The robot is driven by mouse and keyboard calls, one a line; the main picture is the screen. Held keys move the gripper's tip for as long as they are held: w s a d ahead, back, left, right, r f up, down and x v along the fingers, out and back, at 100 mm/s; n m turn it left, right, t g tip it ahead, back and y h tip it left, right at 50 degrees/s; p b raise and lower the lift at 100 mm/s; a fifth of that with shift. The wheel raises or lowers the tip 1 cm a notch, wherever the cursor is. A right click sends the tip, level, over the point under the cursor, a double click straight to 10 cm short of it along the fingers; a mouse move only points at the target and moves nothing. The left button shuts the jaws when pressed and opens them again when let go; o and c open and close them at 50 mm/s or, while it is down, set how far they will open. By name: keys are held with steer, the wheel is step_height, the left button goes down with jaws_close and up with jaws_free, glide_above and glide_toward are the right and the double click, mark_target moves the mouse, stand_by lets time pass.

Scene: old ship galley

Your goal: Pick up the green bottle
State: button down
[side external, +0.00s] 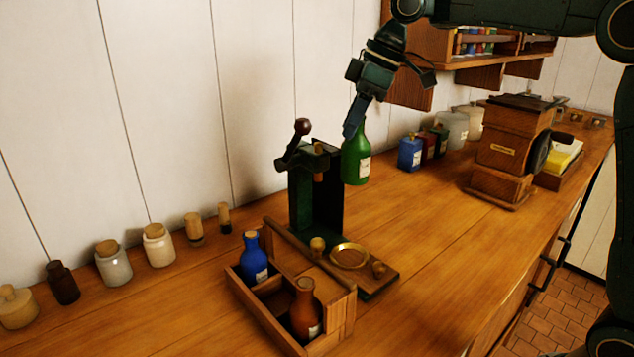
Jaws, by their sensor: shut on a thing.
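The green bottle (356,158) has a pale label on its right side and hangs nearly upright in the air above the wooden counter. My gripper (355,119) points down from above and is shut on the bottle's upper part. The fingers cover the bottle's neck. The bottle is clear of the counter, to the right of a dark green press-like stand (316,195). In the picture the bottle's left edge is very close to the stand, and I cannot tell the gap in depth.
A wooden crate (243,305) holds a blue bottle (252,258) and a brown bottle (306,311). Jars line the wall at left. Small coloured containers (410,153) and a wooden grinder (502,155) stand at right. The counter's (430,235) middle right is clear.

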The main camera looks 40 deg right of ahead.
steer(key=shift+r, duration=0.4)
steer(key=shift+a, duration=0.1)
stand_by(0.4)
